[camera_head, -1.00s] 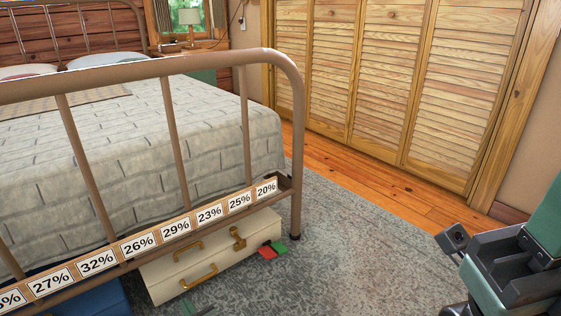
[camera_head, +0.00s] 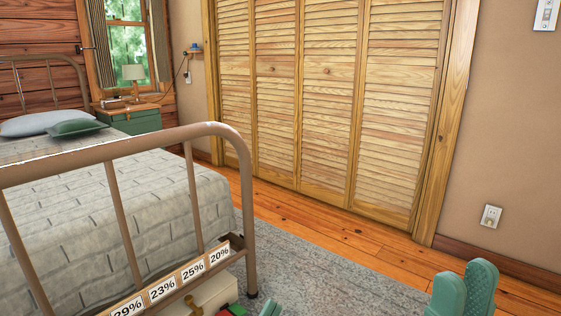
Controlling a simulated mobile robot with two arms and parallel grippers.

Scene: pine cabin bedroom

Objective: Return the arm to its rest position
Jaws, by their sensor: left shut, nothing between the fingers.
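Only the teal tip of my left gripper (camera_head: 270,309) shows, at the bottom edge of the head view, just right of some small red and green pieces (camera_head: 236,310) by the bed's foot. It is shut and empty; the rest of it is cut off below. Teal rounded parts of my own body (camera_head: 466,290) show at the lower right. My right gripper is not in view.
The metal bed frame (camera_head: 248,220) fills the left, with percentage labels along its lower rail. A cream drawer box (camera_head: 205,297) sits under it. Grey rug (camera_head: 340,280) and wood floor lie open before the louvered closet doors (camera_head: 330,100). A green nightstand (camera_head: 135,120) stands at the back.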

